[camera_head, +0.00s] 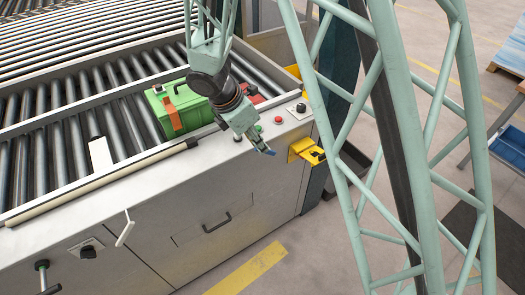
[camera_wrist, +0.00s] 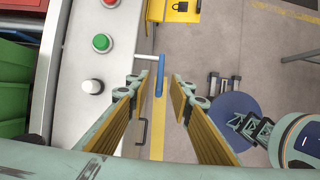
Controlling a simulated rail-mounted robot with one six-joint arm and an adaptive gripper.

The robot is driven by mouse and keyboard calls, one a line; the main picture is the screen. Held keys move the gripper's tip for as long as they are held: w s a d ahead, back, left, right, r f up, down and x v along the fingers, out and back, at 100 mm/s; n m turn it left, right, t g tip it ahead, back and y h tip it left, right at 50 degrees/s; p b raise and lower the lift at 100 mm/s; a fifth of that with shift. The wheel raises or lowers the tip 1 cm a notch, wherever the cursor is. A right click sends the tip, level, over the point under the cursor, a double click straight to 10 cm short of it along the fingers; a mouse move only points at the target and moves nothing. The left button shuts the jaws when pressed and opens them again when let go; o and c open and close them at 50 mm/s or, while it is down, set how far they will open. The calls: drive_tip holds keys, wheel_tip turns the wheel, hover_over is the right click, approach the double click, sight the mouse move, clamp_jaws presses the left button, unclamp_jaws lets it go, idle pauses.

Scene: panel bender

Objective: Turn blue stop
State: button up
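The blue stop is a blue bar (camera_wrist: 159,76) on the end of a thin metal rod. In the wrist view the rod sticks out to the right from the pale machine panel. My gripper (camera_wrist: 163,82) is open, with yellow-padded fingers on either side of the blue bar. The bar lies nearer the left fingertip, and I cannot tell whether they touch. In the head view my gripper (camera_head: 262,148) is at the front edge of the machine, close to a small blue part (camera_head: 270,152); the fingers are small and partly hidden there.
Beside the stop are a green button (camera_wrist: 102,42), a red button (camera_wrist: 109,3) and a white knob (camera_wrist: 92,86). A yellow bracket (camera_head: 305,150) juts out to the right. A green case (camera_head: 182,108) sits on the rollers. Open floor lies in front of the machine.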

drive_tip(key=shift+b+x, duration=0.3)
drive_tip(key=shift+x, duration=1.95)
drive_tip(key=shift+c, duration=0.7)
clamp_jaws()
